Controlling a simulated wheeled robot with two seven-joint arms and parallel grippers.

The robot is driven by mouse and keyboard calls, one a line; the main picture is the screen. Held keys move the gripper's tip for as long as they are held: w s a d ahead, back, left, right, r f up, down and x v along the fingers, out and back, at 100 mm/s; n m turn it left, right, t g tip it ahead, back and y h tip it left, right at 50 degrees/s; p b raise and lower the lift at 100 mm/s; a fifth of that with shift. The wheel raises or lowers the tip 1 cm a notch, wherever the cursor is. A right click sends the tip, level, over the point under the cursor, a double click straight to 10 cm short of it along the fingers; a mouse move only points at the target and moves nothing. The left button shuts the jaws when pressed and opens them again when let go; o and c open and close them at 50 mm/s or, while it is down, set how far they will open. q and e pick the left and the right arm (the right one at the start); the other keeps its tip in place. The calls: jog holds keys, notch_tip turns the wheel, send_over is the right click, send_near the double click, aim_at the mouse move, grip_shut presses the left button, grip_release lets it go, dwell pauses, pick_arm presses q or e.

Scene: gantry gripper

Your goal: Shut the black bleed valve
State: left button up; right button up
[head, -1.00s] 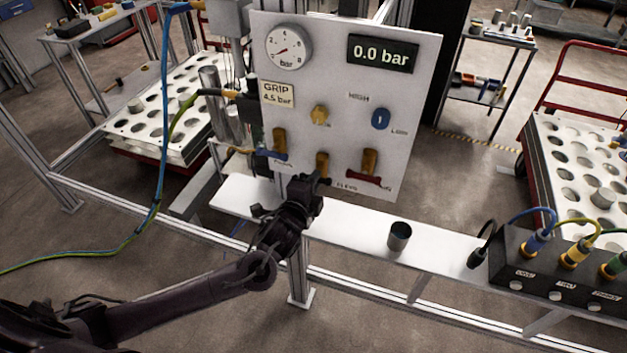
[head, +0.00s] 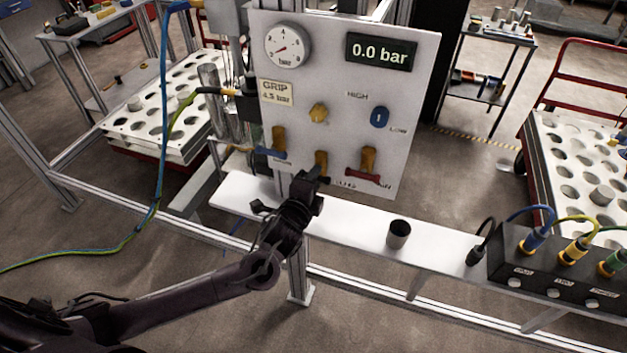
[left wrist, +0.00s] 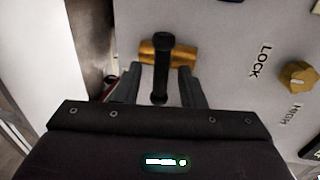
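The black bleed valve has a brass body (head: 321,160) at the lower middle of the panel; my gripper hides its handle in the head view. In the left wrist view its black lever (left wrist: 161,70) lies crosswise over the brass body (left wrist: 181,54). My left gripper (head: 312,180) is just in front of this valve. In the left wrist view the left gripper's fingers (left wrist: 160,88) are apart, one on each side of the lever, with a gap visible on both sides. My right gripper is in neither view.
On the panel (head: 405,110), a blue-handled valve (head: 278,140) is left of the bleed valve and a red-handled valve (head: 367,164) is right. A yellow knob (head: 318,113) and blue knob (head: 380,117) are above. A dark cup (head: 398,234) stands on the white shelf (head: 350,232) below.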

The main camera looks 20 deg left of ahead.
pick_arm(q)
jog(key=s+r+b, duration=0.1)
jog(key=s+b, duration=0.1)
jog(key=s, duration=0.5)
jog(key=shift+s+r, duration=0.3)
jog(key=shift+a, duration=0.15)
